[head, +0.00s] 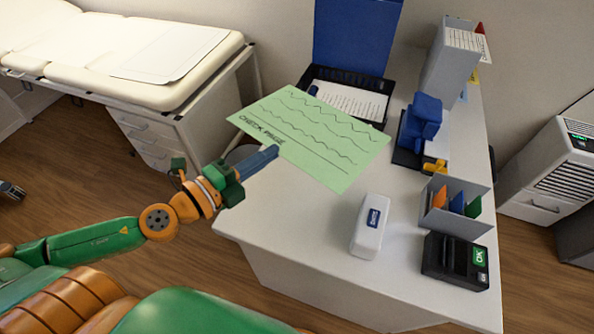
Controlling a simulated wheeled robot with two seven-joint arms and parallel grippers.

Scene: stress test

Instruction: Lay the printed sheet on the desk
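The printed sheet (325,135) is light green, with wavy lines and the words "CHECK PAGE". It shows flat and stiff over the far left part of the white desk (300,225). Its left corner reaches past the desk's left edge, and its far edge overlaps the front of a black tray. My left gripper (272,153) is at the sheet's near left edge, its blue fingers together on that edge. The sheet appears held above the desk top; the exact gap cannot be told. My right gripper is not in view.
The black tray (388,122) holds a printed page. A white device (370,226), a grey organizer (437,213), a black box (440,262), a blue tool (422,118) and a grey file holder (450,62) line the desk's right. Desk between sheet and white device is bare.

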